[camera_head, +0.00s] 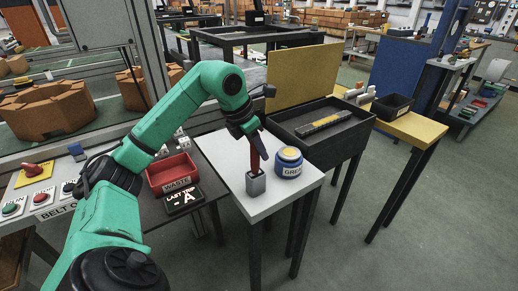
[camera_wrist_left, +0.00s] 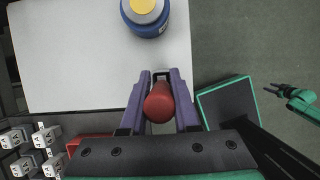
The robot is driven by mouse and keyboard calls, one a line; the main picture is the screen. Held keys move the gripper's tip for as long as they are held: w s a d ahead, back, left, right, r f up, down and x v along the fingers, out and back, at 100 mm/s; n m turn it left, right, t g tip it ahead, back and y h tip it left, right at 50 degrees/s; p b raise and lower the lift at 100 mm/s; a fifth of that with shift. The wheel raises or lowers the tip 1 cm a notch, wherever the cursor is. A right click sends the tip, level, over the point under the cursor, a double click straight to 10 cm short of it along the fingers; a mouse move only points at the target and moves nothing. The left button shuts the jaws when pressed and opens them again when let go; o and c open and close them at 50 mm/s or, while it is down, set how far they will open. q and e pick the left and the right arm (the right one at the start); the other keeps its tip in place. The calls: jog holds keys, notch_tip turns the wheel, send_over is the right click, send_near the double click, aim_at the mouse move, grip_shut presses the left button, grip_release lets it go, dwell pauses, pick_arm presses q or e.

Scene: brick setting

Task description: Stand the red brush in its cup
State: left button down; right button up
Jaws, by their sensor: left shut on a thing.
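The red brush (camera_head: 255,161) is upright in the head view, with its lower end at the mouth of a small grey square cup (camera_head: 256,185). Whether it rests on the cup's bottom is hidden. My left gripper (camera_head: 252,135) is shut on the brush's upper part, above the cup. In the left wrist view the red handle end (camera_wrist_left: 159,102) sits between the purple fingers, and most of the cup is hidden behind it. My right gripper (camera_wrist_left: 273,89) shows small at the right of the left wrist view, open and empty, away from the table.
A blue jar (camera_head: 289,162) with a yellow top stands close to the right of the cup on the white table (camera_head: 226,161). A red waste bin (camera_head: 172,174) and a dark sign (camera_head: 184,200) are at the left. A black tray (camera_head: 320,137) lies behind.

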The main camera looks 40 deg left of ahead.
pick_arm(q)
jog(key=shift+r, duration=0.1)
jog(key=shift+f+b, duration=0.4)
jog(key=shift+f, duration=0.25)
jog(key=c, duration=0.6)
grip_release()
jog(key=shift+r, duration=0.1)
jog(key=p+v, duration=0.3)
jog(key=v, duration=1.1)
jog(key=shift+s+a+r+p, duration=0.1)
jog(key=shift+s+r+p, duration=0.1)
jog(key=shift+r+p, duration=0.1)
jog(key=shift+f, duration=0.1)
